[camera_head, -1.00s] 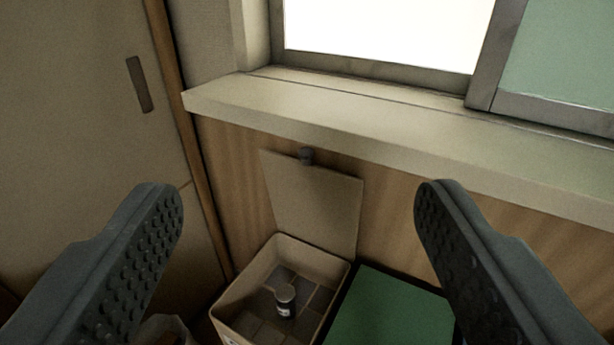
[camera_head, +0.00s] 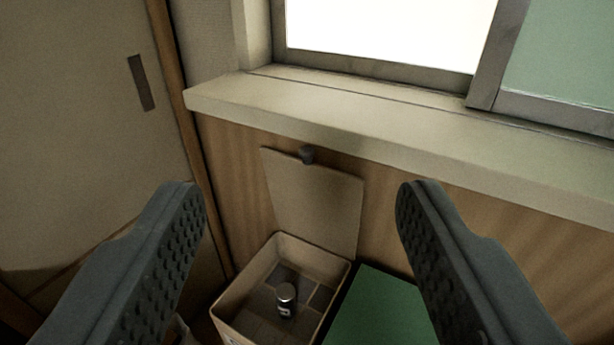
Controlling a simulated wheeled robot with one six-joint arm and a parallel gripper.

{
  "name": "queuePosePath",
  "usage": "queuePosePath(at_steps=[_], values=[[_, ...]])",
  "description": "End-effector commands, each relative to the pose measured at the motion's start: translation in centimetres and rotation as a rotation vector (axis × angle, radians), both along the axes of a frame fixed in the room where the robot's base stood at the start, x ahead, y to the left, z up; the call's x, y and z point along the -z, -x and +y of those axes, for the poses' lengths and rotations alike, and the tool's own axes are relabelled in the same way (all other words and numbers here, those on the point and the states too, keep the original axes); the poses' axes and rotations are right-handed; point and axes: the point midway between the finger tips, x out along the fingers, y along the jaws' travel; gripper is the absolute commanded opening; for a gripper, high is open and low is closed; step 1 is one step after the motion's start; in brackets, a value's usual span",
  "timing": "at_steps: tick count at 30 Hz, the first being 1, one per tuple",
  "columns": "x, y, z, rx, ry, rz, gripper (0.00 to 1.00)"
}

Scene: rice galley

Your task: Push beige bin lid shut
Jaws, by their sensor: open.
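The beige bin (camera_head: 238,297) stands against the wood-panelled wall under the window sill. Its beige lid (camera_head: 315,205) is open and stands upright, leaning back toward the wall, with a dark round knob (camera_head: 307,154) at its top edge. A small dark can with a light label (camera_head: 286,299) shows inside the bin. My gripper (camera_head: 300,205) is open and empty. Its two dark, studded fingers frame the bin and lid in the picture and appear apart from both.
A green flat-topped thing (camera_head: 378,312) stands right beside the bin. The pale window sill (camera_head: 380,122) juts out above the lid. A sliding door with a dark recessed handle (camera_head: 141,83) is at the left.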

Motion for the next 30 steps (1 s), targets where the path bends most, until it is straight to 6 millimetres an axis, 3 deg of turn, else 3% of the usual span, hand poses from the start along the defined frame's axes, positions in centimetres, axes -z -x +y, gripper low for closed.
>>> queuePosePath(at_steps=[5,8,18,30], values=[[1.2,-1.9,0.5,-0.018,0.074,0.078,0.49],[2.8,-4.0,1.0,-0.039,0.172,0.173,0.49],[9.0,-10.9,2.0,-0.125,0.578,0.525,0.49],[15.1,-17.6,2.5,-0.217,1.078,0.895,0.49]])
